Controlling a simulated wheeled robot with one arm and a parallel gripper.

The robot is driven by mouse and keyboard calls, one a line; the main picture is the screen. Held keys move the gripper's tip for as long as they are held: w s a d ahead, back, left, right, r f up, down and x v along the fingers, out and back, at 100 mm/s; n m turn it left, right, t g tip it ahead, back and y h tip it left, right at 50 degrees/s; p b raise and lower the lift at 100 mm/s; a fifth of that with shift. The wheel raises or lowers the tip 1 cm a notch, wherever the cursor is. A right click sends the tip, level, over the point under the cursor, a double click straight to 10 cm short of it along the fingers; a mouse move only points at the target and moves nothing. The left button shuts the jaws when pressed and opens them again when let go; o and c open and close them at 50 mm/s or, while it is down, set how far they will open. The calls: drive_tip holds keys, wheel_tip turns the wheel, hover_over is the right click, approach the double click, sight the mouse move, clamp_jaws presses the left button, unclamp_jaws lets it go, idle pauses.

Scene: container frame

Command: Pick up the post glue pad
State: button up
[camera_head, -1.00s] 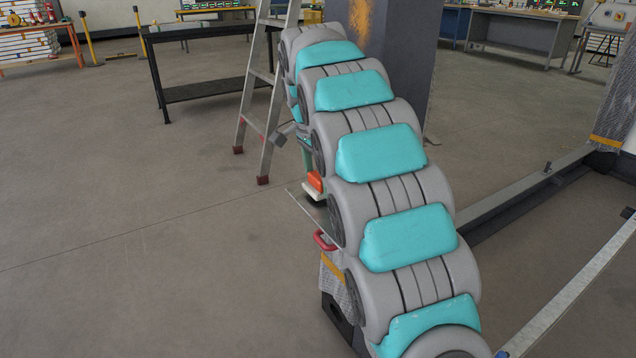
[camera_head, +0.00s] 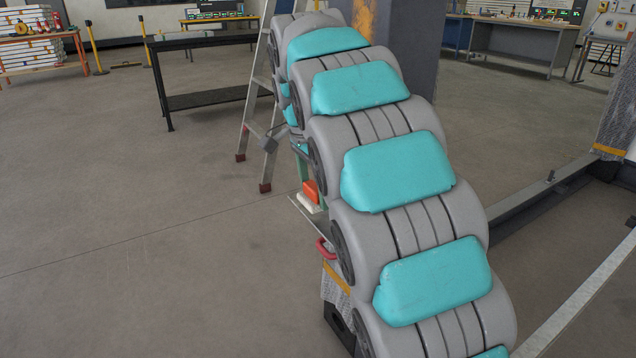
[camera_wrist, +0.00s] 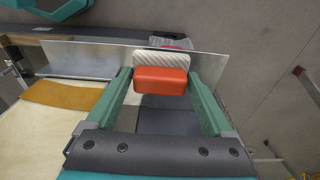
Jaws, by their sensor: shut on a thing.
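The post glue pad has an orange-red block on top (camera_wrist: 161,80) and a pale ribbed pad (camera_wrist: 163,59) at its far side in the wrist view. It also shows small beside my arm in the head view (camera_head: 311,191). My gripper (camera_wrist: 160,77) has its two green fingers on either side of the orange block, shut on it. In the head view one green finger shows just above the pad, and my arm hides the rest. The pad is at a thin metal plate (camera_wrist: 85,60); I cannot tell whether they touch.
A red handle (camera_head: 324,248) sits just below the plate in the head view. A stepladder (camera_head: 254,110) and a black bench (camera_head: 205,98) stand behind. A grey column (camera_head: 412,50) rises behind my arm. The floor at left is clear.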

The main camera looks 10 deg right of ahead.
drive_tip(key=s+a, duration=0.4)
drive_tip(key=s, duration=0.5)
drive_tip(key=shift+a+r+b, duration=0.15)
drive_tip(key=shift+r+b, duration=0.15)
drive_tip(key=shift+r, duration=0.1)
